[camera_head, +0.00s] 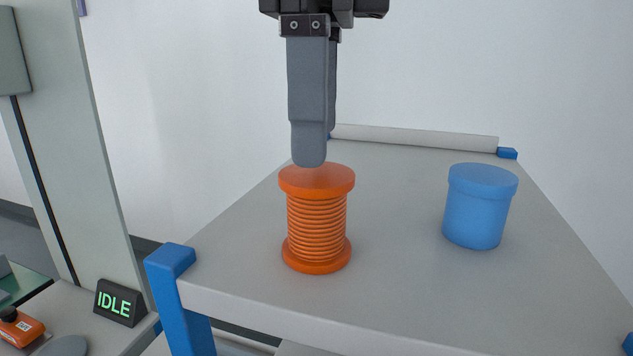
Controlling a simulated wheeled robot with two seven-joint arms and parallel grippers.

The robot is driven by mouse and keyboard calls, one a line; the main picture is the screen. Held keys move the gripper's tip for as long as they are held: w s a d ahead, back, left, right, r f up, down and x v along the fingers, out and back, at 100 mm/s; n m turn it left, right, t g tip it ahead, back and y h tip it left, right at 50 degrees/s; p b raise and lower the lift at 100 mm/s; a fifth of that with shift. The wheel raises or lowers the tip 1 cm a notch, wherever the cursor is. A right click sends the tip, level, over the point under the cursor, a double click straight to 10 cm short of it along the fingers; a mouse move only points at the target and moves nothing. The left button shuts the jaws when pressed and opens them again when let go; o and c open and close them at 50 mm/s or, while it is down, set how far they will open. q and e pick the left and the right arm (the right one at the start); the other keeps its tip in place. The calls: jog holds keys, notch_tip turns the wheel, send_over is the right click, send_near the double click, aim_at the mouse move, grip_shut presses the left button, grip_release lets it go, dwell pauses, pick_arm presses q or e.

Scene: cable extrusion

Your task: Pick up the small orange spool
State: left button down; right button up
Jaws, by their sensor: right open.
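The small orange spool (317,226) stands upright on the grey table top (400,300), near its front left corner. It has a flat round top, a ribbed middle and a wider round base. My right gripper (311,150) comes down from the top of the view, with its grey fingers pointing down over the spool's top. One finger largely covers the other. The near fingertip overlaps the back of the spool's top in the picture; I cannot tell whether they touch. The gripper is open and holds nothing. My left gripper is not in view.
A blue lidded jar (478,208) stands to the right of the spool, with clear table between. A white roller (415,139) lies along the far edge. Blue corner posts (172,262) mark the table. An IDLE sign (119,303) sits at lower left.

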aim_at(316, 173)
jog(key=shift+w+f+b, duration=0.1)
jog(key=shift+f+b, duration=0.4)
jog(key=shift+f, duration=0.35)
jog(key=shift+s+f, duration=0.25)
jog(key=shift+f, duration=0.3)
notch_tip(316, 173, down, 4)
jog(key=shift+f+b, duration=0.1)
jog(key=shift+b, duration=0.4)
jog(key=shift+f, duration=0.35)
jog(key=shift+s, duration=0.1)
jog(key=shift+c, duration=1)
jog(key=c, duration=0.7)
